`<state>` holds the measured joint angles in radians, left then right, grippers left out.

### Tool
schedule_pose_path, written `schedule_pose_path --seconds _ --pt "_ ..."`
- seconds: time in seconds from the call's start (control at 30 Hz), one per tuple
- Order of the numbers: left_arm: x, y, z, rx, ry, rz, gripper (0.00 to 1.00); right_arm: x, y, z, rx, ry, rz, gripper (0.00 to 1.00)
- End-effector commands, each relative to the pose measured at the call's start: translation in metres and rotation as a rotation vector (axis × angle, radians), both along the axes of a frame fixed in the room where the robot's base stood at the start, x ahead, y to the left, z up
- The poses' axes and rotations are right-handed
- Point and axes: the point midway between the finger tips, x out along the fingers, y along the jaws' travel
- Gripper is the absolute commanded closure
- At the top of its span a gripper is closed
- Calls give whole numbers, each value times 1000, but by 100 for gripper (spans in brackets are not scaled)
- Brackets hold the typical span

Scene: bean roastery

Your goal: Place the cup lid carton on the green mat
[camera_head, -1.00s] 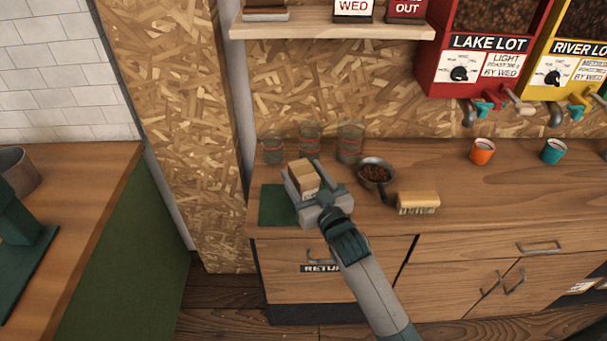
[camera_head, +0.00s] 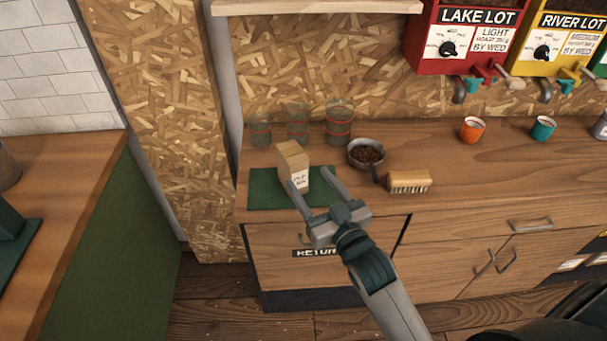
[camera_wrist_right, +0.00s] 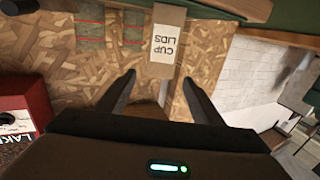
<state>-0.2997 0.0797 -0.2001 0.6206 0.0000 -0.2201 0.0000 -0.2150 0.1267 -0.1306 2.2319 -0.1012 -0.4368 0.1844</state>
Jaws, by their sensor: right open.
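The cup lid carton (camera_head: 291,163) is a small tan box with a white label. It stands upright on the green mat (camera_head: 262,191) at the left end of the counter. In the right wrist view the carton (camera_wrist_right: 165,42) shows its label "CUP LIDS", upside down, beyond the fingertips. My right gripper (camera_head: 310,180) is open, in front of the carton, with its fingers pointing toward it and nothing held. Its two fingers also show apart in the wrist view (camera_wrist_right: 159,78). My left gripper is in neither view.
Several glass jars (camera_head: 339,124) stand behind the mat. A pan of beans (camera_head: 366,153) and a brush (camera_head: 409,181) lie to the right. An orange cup (camera_head: 472,129) and a teal cup (camera_head: 543,128) stand farther right. Counter between brush and cups is clear.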

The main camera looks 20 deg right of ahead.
Motion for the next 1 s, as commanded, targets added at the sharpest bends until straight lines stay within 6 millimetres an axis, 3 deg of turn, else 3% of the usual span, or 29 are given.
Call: schedule_pose_path --seconds 0.2,0.77,1.0 --pt "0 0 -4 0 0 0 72 -13 -1 0 0 0 0 39" --pt "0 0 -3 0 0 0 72 -14 -1 -1 -1 5 0 39" --pt "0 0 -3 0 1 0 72 -27 -4 -31 -16 120 -12 39"
